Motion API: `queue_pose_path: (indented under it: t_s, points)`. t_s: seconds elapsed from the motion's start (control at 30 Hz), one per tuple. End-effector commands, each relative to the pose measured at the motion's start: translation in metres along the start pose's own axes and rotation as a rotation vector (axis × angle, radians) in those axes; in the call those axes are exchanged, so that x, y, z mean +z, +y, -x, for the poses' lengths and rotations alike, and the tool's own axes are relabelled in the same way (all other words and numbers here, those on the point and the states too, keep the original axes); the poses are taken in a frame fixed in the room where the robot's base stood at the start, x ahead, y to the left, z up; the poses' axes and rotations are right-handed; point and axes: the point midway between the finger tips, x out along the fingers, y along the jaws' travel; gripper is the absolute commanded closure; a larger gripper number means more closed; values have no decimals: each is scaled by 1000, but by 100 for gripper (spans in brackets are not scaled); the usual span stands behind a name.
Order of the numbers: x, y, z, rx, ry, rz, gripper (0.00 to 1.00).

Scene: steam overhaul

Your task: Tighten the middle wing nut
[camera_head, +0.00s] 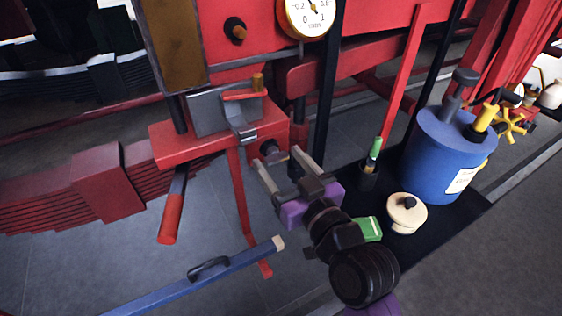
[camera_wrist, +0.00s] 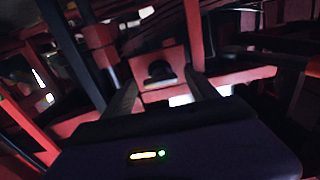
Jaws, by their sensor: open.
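A small dark fitting (camera_head: 269,147) sticks out of the right end face of a red block (camera_head: 180,150). It looks like a wing nut, but its wings are hard to make out. In the wrist view a dark rounded fitting (camera_wrist: 160,70) shows on a red face between my fingers. My gripper (camera_head: 279,159) has a purple body and two pale fingers. It is open, with its fingertips close to the fitting, one on each side. I cannot tell whether they touch it. I cannot tell which of several wing nuts this is.
A red-handled lever (camera_head: 171,210) hangs below. A blue bar (camera_head: 195,279) lies low in front. A black shelf at right holds a blue canister (camera_head: 440,160) and a cream lidded pot (camera_head: 407,212). A gauge (camera_head: 312,14) is above.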

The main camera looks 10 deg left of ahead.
Motion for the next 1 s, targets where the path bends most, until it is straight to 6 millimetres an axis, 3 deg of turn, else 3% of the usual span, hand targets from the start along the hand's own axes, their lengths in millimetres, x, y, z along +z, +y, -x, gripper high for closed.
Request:
queue_pose_path:
  t_s: [0.5,1.0]
  points:
    - [2,0,70,1,0,-1,32]
    - [0,0,76,0,0,-1,32]
